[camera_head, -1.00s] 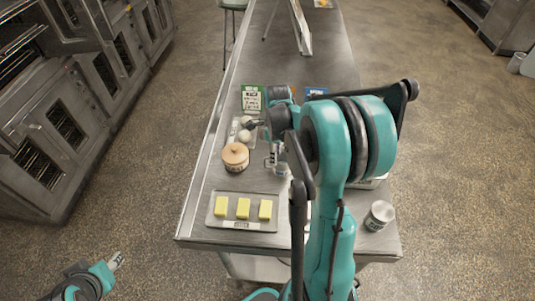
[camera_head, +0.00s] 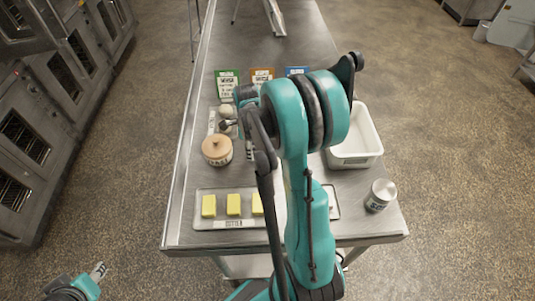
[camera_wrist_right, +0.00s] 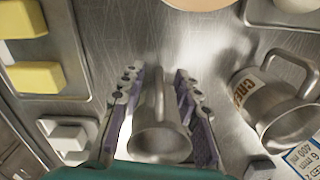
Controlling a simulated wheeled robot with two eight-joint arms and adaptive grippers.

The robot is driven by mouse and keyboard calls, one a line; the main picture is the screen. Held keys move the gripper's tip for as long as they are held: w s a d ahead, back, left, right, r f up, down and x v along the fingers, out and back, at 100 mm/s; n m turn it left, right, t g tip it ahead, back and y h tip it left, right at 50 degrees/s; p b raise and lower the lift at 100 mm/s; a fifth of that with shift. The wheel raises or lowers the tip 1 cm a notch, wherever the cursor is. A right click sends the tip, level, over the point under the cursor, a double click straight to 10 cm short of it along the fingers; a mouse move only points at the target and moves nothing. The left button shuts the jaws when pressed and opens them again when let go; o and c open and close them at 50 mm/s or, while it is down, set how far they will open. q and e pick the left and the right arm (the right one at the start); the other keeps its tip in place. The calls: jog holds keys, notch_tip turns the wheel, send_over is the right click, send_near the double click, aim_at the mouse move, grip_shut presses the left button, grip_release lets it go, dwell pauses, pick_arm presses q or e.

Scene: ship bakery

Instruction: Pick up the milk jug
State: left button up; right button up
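In the right wrist view a plain steel jug (camera_wrist_right: 160,142) stands between the fingers of my right gripper (camera_wrist_right: 158,80). The fingers are apart on either side of its upright handle, with a gap on each side. No label shows on it, so I cannot confirm it is the milk jug. A second steel jug (camera_wrist_right: 275,98) with a label starting "CRE" stands to the right. In the head view my right gripper (camera_head: 250,152) is low over the table, mostly hidden by its arm, and the jugs are hidden. My left gripper (camera_head: 98,271) is at the lower left, off the table, holding nothing visible.
The far table is mostly clear.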

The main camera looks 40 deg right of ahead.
notch_tip(320, 180, down, 4)
jog(key=shift+r+b, duration=0.25)
jog(key=shift+b, duration=0.05)
grip_shut()
jog(key=shift+r, duration=0.15)
